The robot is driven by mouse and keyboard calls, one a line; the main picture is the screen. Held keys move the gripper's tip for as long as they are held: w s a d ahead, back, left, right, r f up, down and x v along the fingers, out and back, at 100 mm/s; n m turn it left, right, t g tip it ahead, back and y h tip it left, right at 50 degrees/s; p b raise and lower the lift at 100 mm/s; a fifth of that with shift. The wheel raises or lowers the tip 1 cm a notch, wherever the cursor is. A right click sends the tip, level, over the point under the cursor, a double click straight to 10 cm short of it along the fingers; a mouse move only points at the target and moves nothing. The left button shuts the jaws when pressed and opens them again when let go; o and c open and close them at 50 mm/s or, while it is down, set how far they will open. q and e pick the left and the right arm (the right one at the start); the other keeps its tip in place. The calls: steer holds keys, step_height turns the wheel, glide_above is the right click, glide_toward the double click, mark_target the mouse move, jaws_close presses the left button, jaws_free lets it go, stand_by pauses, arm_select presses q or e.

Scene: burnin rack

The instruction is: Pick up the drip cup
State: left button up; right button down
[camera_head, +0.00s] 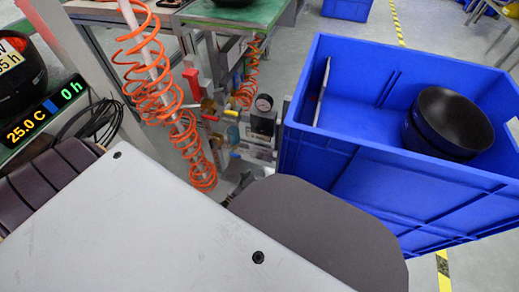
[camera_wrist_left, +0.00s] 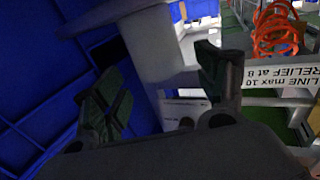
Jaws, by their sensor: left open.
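I cannot make out the drip cup for certain in either view. In the head view my left gripper (camera_head: 238,188) is mostly hidden behind my own grey arm; only a dark tip shows, low beside the air-line fittings. In the left wrist view its two fingers (camera_wrist_left: 162,88) are spread apart, with nothing visibly held between them. A pale grey post (camera_wrist_left: 150,45) and a small whitish part (camera_wrist_left: 172,115) show beyond and between the fingers. My right gripper is not seen.
A blue crate (camera_head: 400,190) holding stacked black bowls (camera_head: 448,122) stands at right. Orange coiled hoses (camera_head: 150,75) hang around a pale post. A pressure gauge (camera_head: 264,103) sits among the fittings. A printed sign (camera_wrist_left: 280,78) is right of the fingers.

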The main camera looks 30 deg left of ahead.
mark_target(259, 175)
arm_select(q)
steer(key=shift+w+f+b, duration=0.2)
steer(key=shift+w+b, duration=0.15)
steer(key=shift+w, duration=0.35)
steer(key=shift+w+d+b, duration=0.2)
steer(key=shift+w+b, duration=0.15)
steer(key=shift+w, duration=0.7)
steer(key=shift+c, duration=0.8)
steer(key=c, duration=1)
